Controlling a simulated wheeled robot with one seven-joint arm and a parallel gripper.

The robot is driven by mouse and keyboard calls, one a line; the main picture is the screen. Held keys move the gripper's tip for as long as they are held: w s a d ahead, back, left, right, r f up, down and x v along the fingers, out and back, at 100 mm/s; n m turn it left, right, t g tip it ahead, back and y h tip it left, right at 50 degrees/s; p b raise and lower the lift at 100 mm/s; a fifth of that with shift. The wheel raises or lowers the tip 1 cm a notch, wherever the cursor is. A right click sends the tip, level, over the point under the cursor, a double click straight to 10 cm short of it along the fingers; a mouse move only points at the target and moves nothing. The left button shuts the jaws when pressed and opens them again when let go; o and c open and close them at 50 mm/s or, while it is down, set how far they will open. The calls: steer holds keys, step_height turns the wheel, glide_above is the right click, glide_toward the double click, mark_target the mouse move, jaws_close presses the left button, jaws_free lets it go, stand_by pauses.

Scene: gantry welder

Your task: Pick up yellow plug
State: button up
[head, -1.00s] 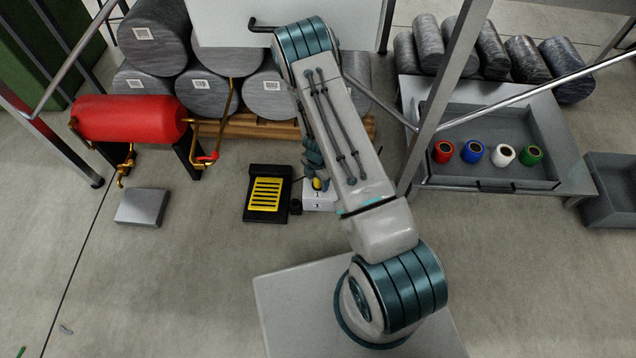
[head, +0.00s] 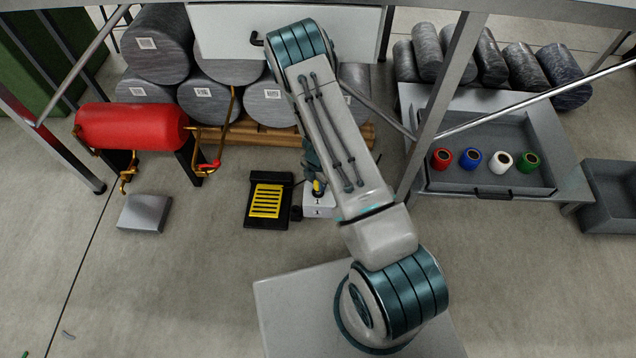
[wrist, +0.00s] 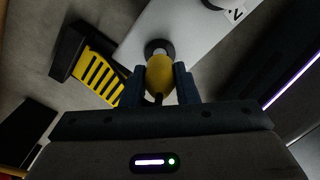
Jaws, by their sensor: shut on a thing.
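The yellow plug (wrist: 160,77) is between the two fingers of my gripper (wrist: 160,88) in the wrist view. My gripper is shut on it. The plug's far end meets a dark round socket (wrist: 158,47) on a white box. In the head view the yellow plug (head: 317,188) shows as a small spot at the white box (head: 319,211), which bears the mark "1". My arm hides most of the gripper there. I cannot tell how deep the plug sits in the socket.
A black pedal with yellow stripes (head: 265,201) lies left of the white box. A red tank (head: 131,127) and stacked grey cylinders (head: 208,98) stand behind. A grey tray (head: 450,181) with coloured spools is at right. A metal post (head: 437,105) rises right of my arm.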

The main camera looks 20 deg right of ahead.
steer(key=s+d+b, duration=0.1)
steer(key=s+d, duration=1.1)
steer(key=shift+s+d+r, duration=0.25)
steer(key=shift+s+d, duration=0.15)
steer(key=shift+s, duration=0.1)
